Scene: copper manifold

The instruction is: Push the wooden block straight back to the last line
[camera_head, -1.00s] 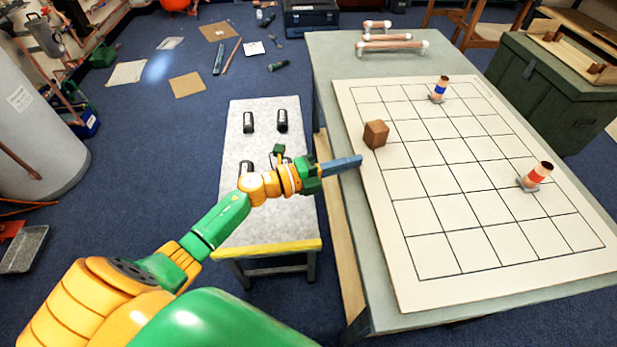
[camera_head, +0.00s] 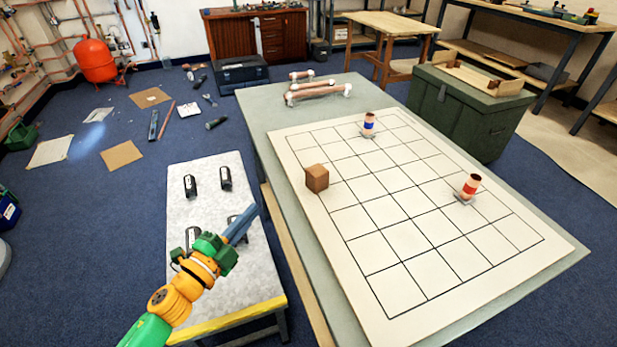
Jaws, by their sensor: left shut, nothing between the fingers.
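The brown wooden block (camera_head: 317,178) sits on the left edge of the white board (camera_head: 372,316) with its grid of black lines, on the grey-green table. My left gripper (camera_head: 248,216) is shut and empty, its blue-grey fingers pointing up and to the right. In the picture it lies over the light grey bench, left of the table and nearer than the block, apart from it. The gripper hides part of a black cylinder on the bench. My right gripper is not in view.
A blue-banded copper piece (camera_head: 368,125) and a red-banded one (camera_head: 469,187) stand on the board. Copper pipes (camera_head: 318,90) lie at the table's far end. The low bench (camera_head: 205,172) holds several black cylinders. A green chest (camera_head: 470,112) stands right of the table.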

